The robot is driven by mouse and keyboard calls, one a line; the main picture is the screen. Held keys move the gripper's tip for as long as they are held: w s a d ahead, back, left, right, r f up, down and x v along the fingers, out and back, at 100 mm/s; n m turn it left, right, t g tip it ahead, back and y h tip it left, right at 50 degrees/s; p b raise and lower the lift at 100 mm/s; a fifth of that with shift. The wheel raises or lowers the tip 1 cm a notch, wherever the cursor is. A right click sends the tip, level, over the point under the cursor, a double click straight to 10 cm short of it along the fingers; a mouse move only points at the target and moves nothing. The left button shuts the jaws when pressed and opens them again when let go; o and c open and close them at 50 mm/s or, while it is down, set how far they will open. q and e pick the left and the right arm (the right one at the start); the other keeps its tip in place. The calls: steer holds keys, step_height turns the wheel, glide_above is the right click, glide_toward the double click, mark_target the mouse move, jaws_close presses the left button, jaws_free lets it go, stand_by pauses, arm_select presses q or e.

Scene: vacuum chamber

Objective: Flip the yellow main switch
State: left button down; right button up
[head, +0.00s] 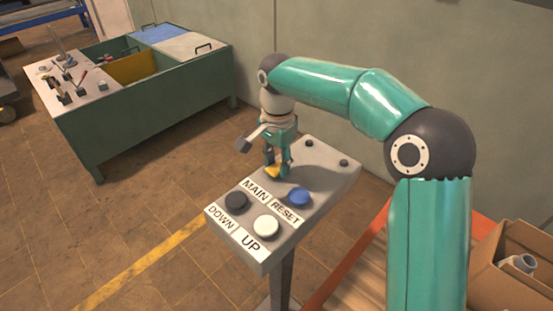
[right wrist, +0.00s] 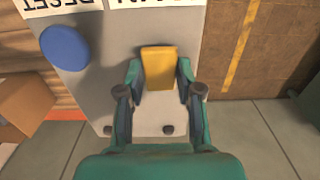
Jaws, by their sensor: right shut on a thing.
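The yellow main switch (head: 272,171) sits on the sloped grey control panel (head: 318,180), above the MAIN label. In the head view my right gripper (head: 277,165) points down over it and partly hides it. In the right wrist view the yellow switch (right wrist: 158,68) stands between the two fingers of my right gripper (right wrist: 157,80). The fingers are closed on its left and right sides. My left gripper is not in view.
The panel also carries a blue RESET button (head: 299,197), a black DOWN button (head: 236,201) and a white UP button (head: 266,225). A green bench (head: 160,105) stands at the back left. A cardboard box (head: 510,265) is at the right.

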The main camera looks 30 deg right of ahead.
mark_target(278, 167)
jaws_close()
steer(key=o, duration=1.1)
jaws_free()
steer(key=shift+w, duration=0.1)
steer(key=shift+o, duration=0.2)
steer(key=shift+r, duration=0.1)
step_height(278, 167, up, 12)
steer(key=shift+d, duration=0.1)
